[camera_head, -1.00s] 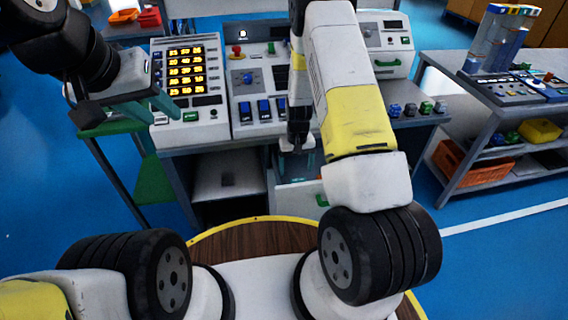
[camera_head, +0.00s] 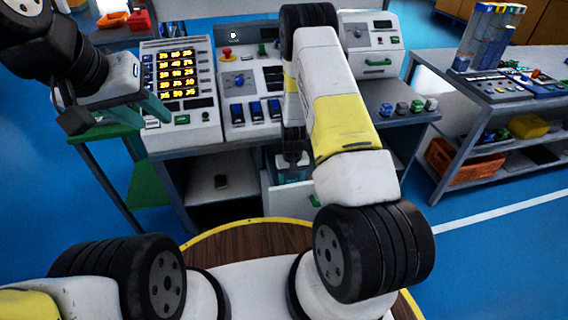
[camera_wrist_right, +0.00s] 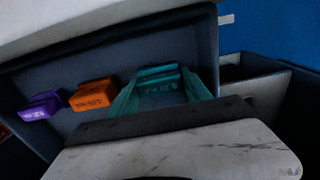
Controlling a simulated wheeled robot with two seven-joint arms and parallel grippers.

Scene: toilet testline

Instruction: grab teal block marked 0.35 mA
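The teal block (camera_wrist_right: 159,80) lies in a dark open drawer (camera_wrist_right: 60,68) in the right wrist view, its small printed marking hard to read. My right gripper (camera_wrist_right: 160,84) is low over the drawer, with one teal finger on each side of the block. The fingers look spread; I cannot tell whether they touch it. In the head view the right gripper (camera_head: 293,168) reaches down into the drawer below the bench, and the block cannot be made out. My left gripper (camera_head: 122,112) is empty and open, near the left side of the bench.
An orange block (camera_wrist_right: 93,95) and a purple block (camera_wrist_right: 40,107) lie left of the teal one. The drawer front (camera_head: 284,198) has a green handle. A panel with lit numbers (camera_head: 178,73) and several small blocks (camera_head: 410,106) stand on the bench. A shelf (camera_head: 490,140) stands at right.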

